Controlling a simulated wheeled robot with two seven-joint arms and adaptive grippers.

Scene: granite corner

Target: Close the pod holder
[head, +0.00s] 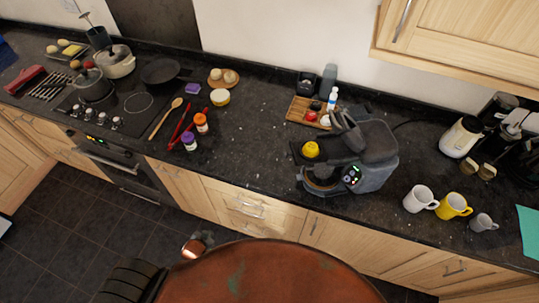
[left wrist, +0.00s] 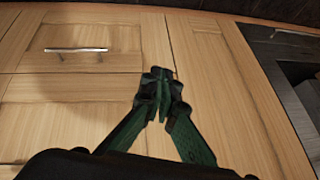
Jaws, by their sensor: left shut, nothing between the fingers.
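The dark grey pod coffee machine (head: 375,162) stands on the counter, right of centre in the head view. A dark flap-like part (head: 347,131) at its top stands tilted up, and seems to be the open pod holder. A yellow round item (head: 311,150) sits at the machine's left side; whether it is inside the holder is unclear. My left gripper (head: 207,238) is low in front of the cabinets, well away from the machine. In the left wrist view its green-black fingers (left wrist: 163,75) are together and empty, facing the wooden cabinet fronts. My right gripper is not seen.
A wooden tray (head: 298,112) with small items stands behind the machine. A white mug (head: 418,199), a yellow mug (head: 453,206) and a grey mug (head: 483,222) stand to its right. Orange (head: 201,123) and purple jars (head: 189,142) stand left. Counter between is mostly clear.

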